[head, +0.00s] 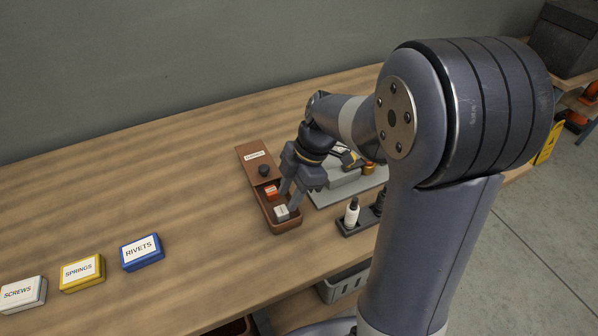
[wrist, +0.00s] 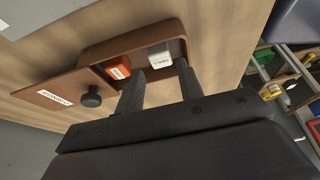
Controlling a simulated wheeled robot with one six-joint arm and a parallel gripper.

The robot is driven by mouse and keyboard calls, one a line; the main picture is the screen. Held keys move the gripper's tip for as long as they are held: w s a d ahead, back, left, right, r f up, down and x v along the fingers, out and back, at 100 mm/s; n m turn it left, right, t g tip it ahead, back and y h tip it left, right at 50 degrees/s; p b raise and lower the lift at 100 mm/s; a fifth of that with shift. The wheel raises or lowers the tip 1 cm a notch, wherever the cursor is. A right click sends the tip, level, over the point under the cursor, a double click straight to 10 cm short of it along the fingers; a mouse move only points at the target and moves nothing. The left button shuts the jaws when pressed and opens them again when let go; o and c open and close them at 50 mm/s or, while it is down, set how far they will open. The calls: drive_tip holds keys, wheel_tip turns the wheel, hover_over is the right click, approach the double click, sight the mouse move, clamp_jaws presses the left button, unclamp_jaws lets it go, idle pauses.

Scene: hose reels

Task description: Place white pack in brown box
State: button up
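The brown box (head: 286,228) stands on the bench with its labelled lid (head: 252,157) and black knob off to one side, leaving the box open. The white pack (head: 281,212) lies inside it at the near end in the head view; it also shows in the wrist view (wrist: 160,57). An orange-red pack (head: 271,192) lies in the box beside it, also in the wrist view (wrist: 118,68). My gripper (head: 290,197) is at the box opening, fingers pointing down. In the wrist view its fingertips (wrist: 163,68) are apart, with the white pack just beyond them and not visibly gripped.
White SCREWS (head: 22,293), yellow SPRINGS (head: 82,273) and blue RIVETS (head: 142,252) boxes stand at the left of the bench. A grey tray (head: 343,186) and a holder with a white bottle (head: 352,211) are right of the brown box.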

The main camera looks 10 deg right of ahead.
drive_tip(key=v, duration=0.7)
drive_tip(key=shift+r, duration=0.25)
drive_tip(key=shift+d, duration=0.1)
drive_tip(key=shift+c, duration=0.4)
idle(0.4)
